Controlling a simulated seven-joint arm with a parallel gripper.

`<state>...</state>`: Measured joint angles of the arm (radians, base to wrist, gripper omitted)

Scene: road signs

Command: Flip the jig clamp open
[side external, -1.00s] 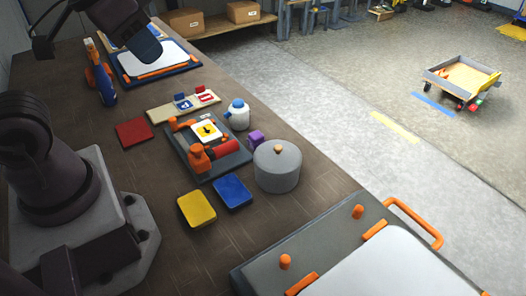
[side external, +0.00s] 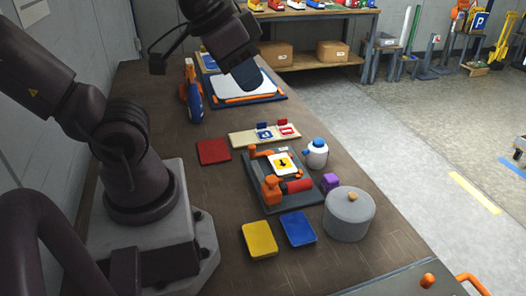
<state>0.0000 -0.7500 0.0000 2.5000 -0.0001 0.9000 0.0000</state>
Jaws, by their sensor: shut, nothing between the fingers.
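The jig (side external: 318,200) is a dark grey plate on the bench, in the middle of the side external view. Its clamp has an orange body (side external: 271,188) and a red handle (side external: 297,186) that lies low, pointing right across the jig's near part. A white sign plate (side external: 281,163) with a yellow and black symbol lies on the jig behind the handle. My gripper (side external: 248,78) is high and farther back, over the white board, well apart from the clamp. It is shut and empty; its fingertips are small and dark here.
A white bottle with a blue cap (side external: 316,153), a purple block (side external: 330,182) and a grey lidded pot (side external: 349,214) stand right of the jig. Yellow (side external: 260,239) and blue (side external: 298,228) pads lie in front. A red pad (side external: 213,151) and a sign rack (side external: 245,139) are left and behind.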

